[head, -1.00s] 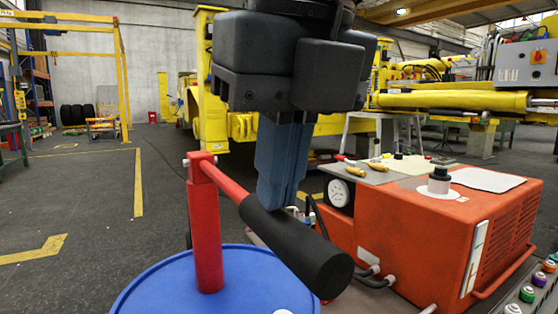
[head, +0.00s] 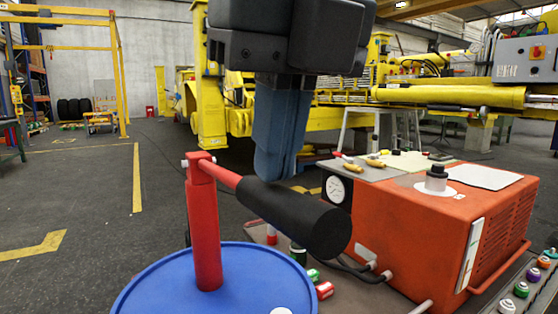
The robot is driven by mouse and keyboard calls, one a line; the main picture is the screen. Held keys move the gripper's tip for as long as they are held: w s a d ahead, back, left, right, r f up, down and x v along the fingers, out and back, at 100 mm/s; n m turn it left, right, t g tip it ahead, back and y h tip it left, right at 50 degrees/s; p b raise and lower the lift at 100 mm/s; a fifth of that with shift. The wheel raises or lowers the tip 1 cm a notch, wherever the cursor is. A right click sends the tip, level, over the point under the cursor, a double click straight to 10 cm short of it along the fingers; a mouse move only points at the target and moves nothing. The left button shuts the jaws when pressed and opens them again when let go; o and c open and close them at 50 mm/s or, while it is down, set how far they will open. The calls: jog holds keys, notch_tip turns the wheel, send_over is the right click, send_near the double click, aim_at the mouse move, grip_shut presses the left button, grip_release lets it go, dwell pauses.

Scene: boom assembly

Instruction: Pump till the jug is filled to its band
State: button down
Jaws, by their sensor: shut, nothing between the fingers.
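A red hand pump (head: 204,235) stands upright on a blue drum lid (head: 160,290). Its lever runs right from the pump head to a thick black grip (head: 290,217), which slopes a little downward toward me. My gripper (head: 272,178) points down with its blue-grey fingers shut and empty. The fingertips are at the black grip, just behind its left part; I cannot tell whether they touch it. No jug or band can be made out in this view.
An orange power unit (head: 415,235) with a gauge (head: 337,189) stands right of the pump. Small bottles and coloured caps (head: 322,290) lie between drum and unit. Yellow boom parts (head: 450,96) are behind. The floor at left (head: 80,210) is clear.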

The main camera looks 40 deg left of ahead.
jog(key=w+a+p+v, duration=0.1)
jog(key=a+p+v, duration=0.1)
jog(key=p+v, duration=0.5)
jog(key=v, duration=0.5)
jog(key=shift+a+r, duration=0.3)
jog(key=shift+s+a+f, duration=0.1)
jog(key=shift+f, duration=0.05)
dwell(0.9)
